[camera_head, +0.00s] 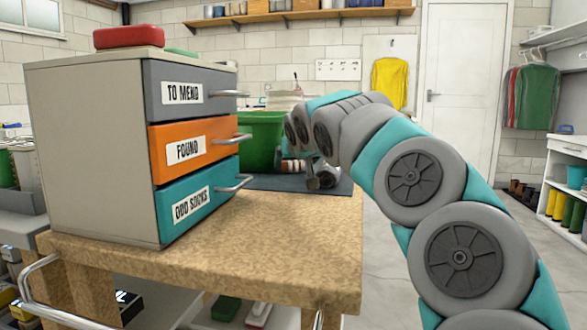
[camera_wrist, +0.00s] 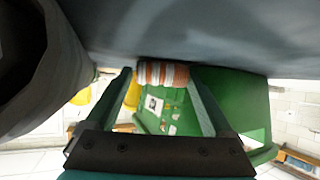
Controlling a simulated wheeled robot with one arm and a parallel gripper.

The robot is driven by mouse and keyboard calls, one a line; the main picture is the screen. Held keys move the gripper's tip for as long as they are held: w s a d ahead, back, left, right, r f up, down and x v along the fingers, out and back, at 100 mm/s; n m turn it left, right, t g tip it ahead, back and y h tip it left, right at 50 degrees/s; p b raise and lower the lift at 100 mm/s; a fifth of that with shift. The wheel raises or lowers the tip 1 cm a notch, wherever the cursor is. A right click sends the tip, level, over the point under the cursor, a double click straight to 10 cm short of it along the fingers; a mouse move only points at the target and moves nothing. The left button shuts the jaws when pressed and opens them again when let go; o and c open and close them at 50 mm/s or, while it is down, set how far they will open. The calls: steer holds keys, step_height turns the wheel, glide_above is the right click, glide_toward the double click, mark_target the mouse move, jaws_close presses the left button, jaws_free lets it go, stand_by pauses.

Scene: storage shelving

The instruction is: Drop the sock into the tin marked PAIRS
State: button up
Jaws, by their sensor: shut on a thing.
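The sock (camera_wrist: 163,73) is a small roll with orange-brown, white and grey stripes. My gripper (camera_wrist: 162,78) is shut on it, with one finger at each end of the roll. In the head view the striped sock (camera_head: 292,166) shows just above the blue-grey mat, in front of a green container (camera_head: 262,140). My gripper there (camera_head: 308,170) is small and partly hidden by my wrist. In the wrist view the green container (camera_wrist: 245,95) lies behind the sock, with a pale label-like patch. I cannot read PAIRS on anything.
A drawer cabinet (camera_head: 95,150) labelled TO MEND, FOUND and ODD SOCKS stands on the left of the workbench (camera_head: 270,245). A red case (camera_head: 128,37) lies on top. The drawer handles jut toward the open bench space. The blue-grey mat (camera_head: 262,183) lies behind.

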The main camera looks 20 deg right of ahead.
steer(key=c, duration=0.5)
steer(key=shift+s+r, duration=0.4)
steer(key=shift+r, duration=0.1)
steer(key=p+v, duration=0.1)
steer(key=v, duration=1.4)
steer(key=shift+a+f, duration=0.1)
